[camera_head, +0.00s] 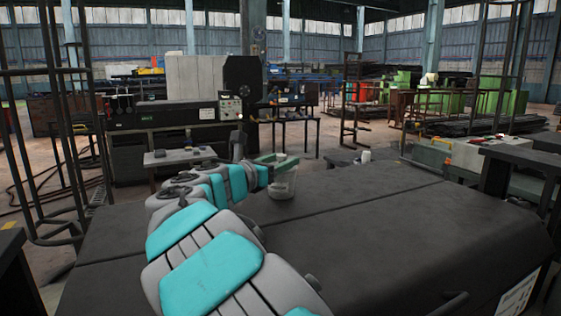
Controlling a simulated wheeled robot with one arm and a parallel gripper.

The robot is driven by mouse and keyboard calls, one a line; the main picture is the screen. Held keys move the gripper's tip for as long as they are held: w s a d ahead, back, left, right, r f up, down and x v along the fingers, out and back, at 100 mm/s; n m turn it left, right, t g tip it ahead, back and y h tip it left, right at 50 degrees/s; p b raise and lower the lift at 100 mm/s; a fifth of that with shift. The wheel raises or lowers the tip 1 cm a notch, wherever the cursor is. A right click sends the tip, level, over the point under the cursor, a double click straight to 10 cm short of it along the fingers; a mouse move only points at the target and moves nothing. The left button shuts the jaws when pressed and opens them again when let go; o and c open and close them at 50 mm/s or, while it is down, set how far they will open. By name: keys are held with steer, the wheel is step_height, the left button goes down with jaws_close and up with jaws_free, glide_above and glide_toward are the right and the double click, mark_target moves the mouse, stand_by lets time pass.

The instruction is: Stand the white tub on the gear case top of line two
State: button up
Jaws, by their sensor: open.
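A white tub (283,184) stands upright on a broad dark flat top (370,225), near its far edge. My gripper (277,160), with green fingers, is at the tub's rim and hides part of it. The gripper is open. Whether its fingers touch the tub, I cannot tell. My arm reaches to it from the bottom of the view. A label with fine print (519,294) is on the dark casing's right side, too small to read, so I cannot tell which line this is.
A small white object (366,156) stands beyond the dark top's far edge. A low grey table (180,156) is at the left, before a dark machine (160,125). Metal racks (72,150) stand at the left. The dark top right of the tub is clear.

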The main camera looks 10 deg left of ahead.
steer(key=shift+r, duration=0.1)
steer(key=shift+s+r, duration=0.15)
steer(key=v, duration=1.1)
steer(key=shift+s+a, duration=0.2)
steer(key=shift+s, duration=0.1)
